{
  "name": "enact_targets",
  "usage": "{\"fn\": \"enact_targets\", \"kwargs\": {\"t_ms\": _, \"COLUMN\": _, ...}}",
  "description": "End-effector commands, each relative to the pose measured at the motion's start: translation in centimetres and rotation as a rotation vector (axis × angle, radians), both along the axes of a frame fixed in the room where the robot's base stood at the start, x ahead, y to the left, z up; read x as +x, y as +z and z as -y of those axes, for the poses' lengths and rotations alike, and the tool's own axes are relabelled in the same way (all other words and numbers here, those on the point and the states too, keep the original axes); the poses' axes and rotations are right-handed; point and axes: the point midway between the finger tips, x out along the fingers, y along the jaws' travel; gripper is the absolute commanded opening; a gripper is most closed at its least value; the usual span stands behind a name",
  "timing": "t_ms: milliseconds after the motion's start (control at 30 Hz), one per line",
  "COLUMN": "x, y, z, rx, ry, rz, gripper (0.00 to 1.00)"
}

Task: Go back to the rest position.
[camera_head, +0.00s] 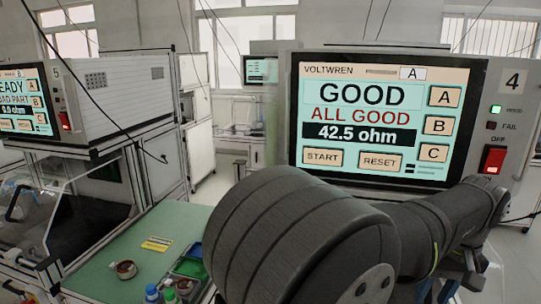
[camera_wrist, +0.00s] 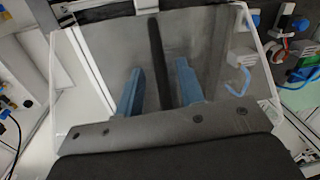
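My gripper (camera_wrist: 160,68) shows in the wrist view as two blue fingers, held apart with a dark strip visible between them. I see no part gripped between them. A clear panel (camera_wrist: 90,60) spans the area around the fingers. In the head view my thick dark arm fills the lower middle and right, and my gripper is not visible there. The tester (camera_head: 385,120) marked 4 stands behind my arm. Its screen reads GOOD, ALL GOOD, 42.5 ohm, and its green lamp is lit.
A green bench (camera_head: 150,225) at lower left holds a copper-coloured ring (camera_head: 124,268), a yellow card (camera_head: 157,243) and bottles with blue and green caps (camera_head: 152,291). My arm partly covers a tray (camera_head: 186,267). Another tester (camera_head: 110,85), marked 5, stands at left. Dark cables hang overhead.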

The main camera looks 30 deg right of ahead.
Motion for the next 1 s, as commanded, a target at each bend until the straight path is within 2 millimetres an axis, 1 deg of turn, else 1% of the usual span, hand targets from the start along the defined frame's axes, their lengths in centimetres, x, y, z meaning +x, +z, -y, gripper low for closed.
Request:
{"fn": "enact_targets", "kwargs": {"t_ms": 33, "x": 0.1, "y": -0.9, "z": -0.2, "rx": 0.003, "ry": 0.0, "rz": 0.0, "gripper": 0.35}}
{"fn": "enact_targets", "kwargs": {"t_ms": 133, "x": 0.2, "y": -2.2, "z": -0.3, "rx": 0.002, "ry": 0.0, "rz": 0.0, "gripper": 0.35}}
{"fn": "enact_targets", "kwargs": {"t_ms": 233, "x": 0.2, "y": -3.1, "z": -0.3, "rx": 0.001, "ry": 0.0, "rz": 0.0, "gripper": 0.35}}
{"fn": "enact_targets", "kwargs": {"t_ms": 367, "x": 0.3, "y": -3.7, "z": -0.4, "rx": 0.001, "ry": 0.0, "rz": 0.0, "gripper": 0.35}}
{"fn": "enact_targets", "kwargs": {"t_ms": 767, "x": 0.4, "y": -3.5, "z": -0.4, "rx": 0.0, "ry": 0.0, "rz": 0.0, "gripper": 0.35}}
{"fn": "enact_targets", "kwargs": {"t_ms": 867, "x": 0.2, "y": -2.8, "z": -0.3, "rx": -0.003, "ry": 0.0, "rz": 0.0, "gripper": 0.35}}
{"fn": "enact_targets", "kwargs": {"t_ms": 967, "x": 0.1, "y": -1.5, "z": -0.1, "rx": -0.004, "ry": 0.0, "rz": 0.001, "gripper": 0.35}}
{"fn": "enact_targets", "kwargs": {"t_ms": 1000, "x": 0.1, "y": -0.7, "z": 0.0, "rx": -0.004, "ry": 0.0, "rz": 0.001, "gripper": 0.35}}
